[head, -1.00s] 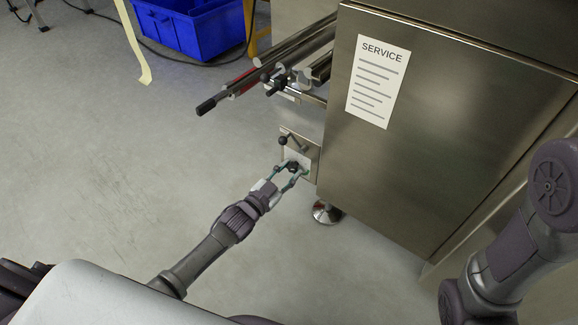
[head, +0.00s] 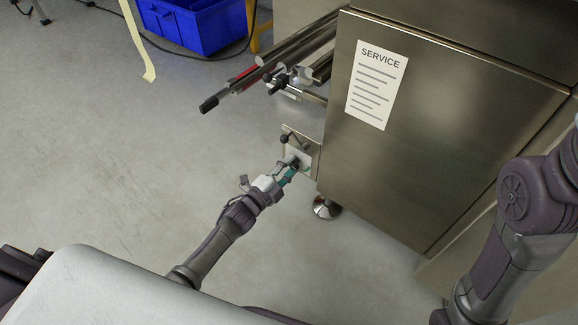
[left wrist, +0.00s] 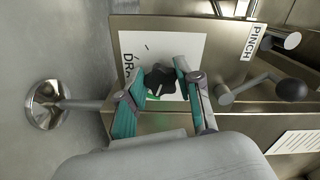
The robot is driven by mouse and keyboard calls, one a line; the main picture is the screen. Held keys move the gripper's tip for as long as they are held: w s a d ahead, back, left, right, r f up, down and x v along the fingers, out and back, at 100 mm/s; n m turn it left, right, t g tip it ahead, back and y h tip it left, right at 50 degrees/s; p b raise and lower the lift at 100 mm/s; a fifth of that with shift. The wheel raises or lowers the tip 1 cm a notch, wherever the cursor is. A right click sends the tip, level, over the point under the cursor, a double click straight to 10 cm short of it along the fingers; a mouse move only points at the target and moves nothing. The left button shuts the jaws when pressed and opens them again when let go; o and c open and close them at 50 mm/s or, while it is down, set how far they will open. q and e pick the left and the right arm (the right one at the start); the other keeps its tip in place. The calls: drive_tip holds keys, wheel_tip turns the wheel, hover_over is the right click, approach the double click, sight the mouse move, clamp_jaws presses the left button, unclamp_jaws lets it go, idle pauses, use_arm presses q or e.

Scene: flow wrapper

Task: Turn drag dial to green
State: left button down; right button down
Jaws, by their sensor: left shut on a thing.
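The drag dial (left wrist: 160,80) is a small black knob on a white label plate (left wrist: 190,46) whose print begins "DR". A short green mark (left wrist: 152,96) shows beside the knob in the left wrist view. My left gripper (left wrist: 163,82) is shut on the dial, one finger on each side. In the head view the left gripper (head: 291,167) reaches the small panel (head: 315,150) on the machine's lower left side and partly hides the dial. I cannot tell exactly where the dial's pointer stands. My right gripper is out of view; only my right arm shows at the right.
A crank with a black ball knob (left wrist: 291,90) sits close beside the dial, near a "PINCH" label (left wrist: 252,42). Rollers and bars (head: 285,60) jut out above. A machine foot (head: 326,207) stands below. A blue bin (head: 195,25) is at the back; the floor left is clear.

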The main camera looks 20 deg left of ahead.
use_arm(q)
drive_tip(key=shift+m, duration=1.1)
drive_tip(key=c, duration=0.8)
unclamp_jaws()
drive_tip(key=shift+o, duration=0.2)
drive_tip(key=v, duration=1.2)
drive_tip(key=shift+r, duration=0.1)
